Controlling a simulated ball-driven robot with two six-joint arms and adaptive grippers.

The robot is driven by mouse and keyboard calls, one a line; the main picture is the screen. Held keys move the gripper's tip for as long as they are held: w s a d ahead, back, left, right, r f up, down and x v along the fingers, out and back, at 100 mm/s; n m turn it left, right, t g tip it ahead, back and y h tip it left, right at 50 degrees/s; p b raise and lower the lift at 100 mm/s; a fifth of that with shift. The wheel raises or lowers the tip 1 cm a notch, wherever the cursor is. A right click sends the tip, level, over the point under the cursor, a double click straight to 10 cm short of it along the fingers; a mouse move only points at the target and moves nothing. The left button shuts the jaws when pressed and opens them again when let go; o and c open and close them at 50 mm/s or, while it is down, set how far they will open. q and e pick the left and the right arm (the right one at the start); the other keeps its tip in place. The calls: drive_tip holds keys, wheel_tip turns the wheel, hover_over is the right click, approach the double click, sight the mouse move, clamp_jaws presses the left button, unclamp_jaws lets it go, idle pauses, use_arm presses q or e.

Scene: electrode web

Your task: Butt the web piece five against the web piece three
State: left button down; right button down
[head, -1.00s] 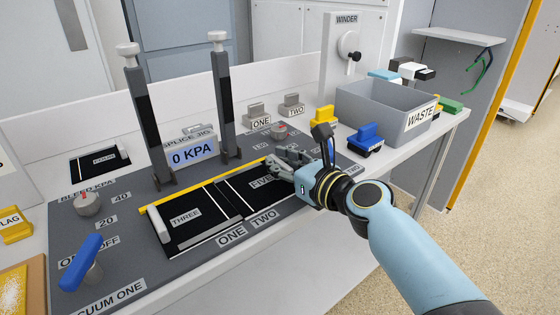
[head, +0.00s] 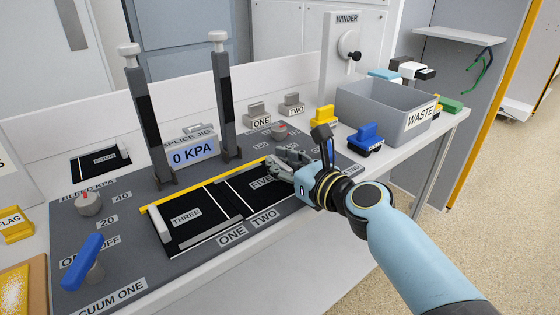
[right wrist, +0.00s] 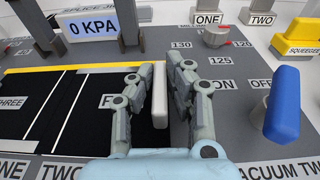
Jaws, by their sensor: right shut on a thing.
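Web piece three (head: 186,236), black with a white label, lies at the left of the splice jig. It also shows at the left of the right wrist view (right wrist: 14,122). Web piece five (head: 238,195) lies to its right, its label partly hidden by my gripper; it also shows in the right wrist view (right wrist: 92,125). White lines cross the black near where the pieces meet; I cannot tell whether their edges touch. My right gripper (head: 275,163) is shut on the pale upright grip block (right wrist: 160,95) at web piece five's right end. My left gripper is out of view.
A yellow strip (head: 208,184) runs along the pieces' back edge. Two dark posts (head: 222,105) stand behind, beside the 0 KPA display (head: 193,153). A blue lever (head: 82,262) is at front left. The waste bin (head: 375,112) and a blue-handled tool (head: 366,137) are at right.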

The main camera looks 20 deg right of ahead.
idle(0.3)
drive_tip(key=c, duration=0.7)
unclamp_jaws()
drive_tip(key=shift+o, duration=0.2)
wheel_tip(320, 180, up, 7)
drive_tip(key=p, duration=0.7)
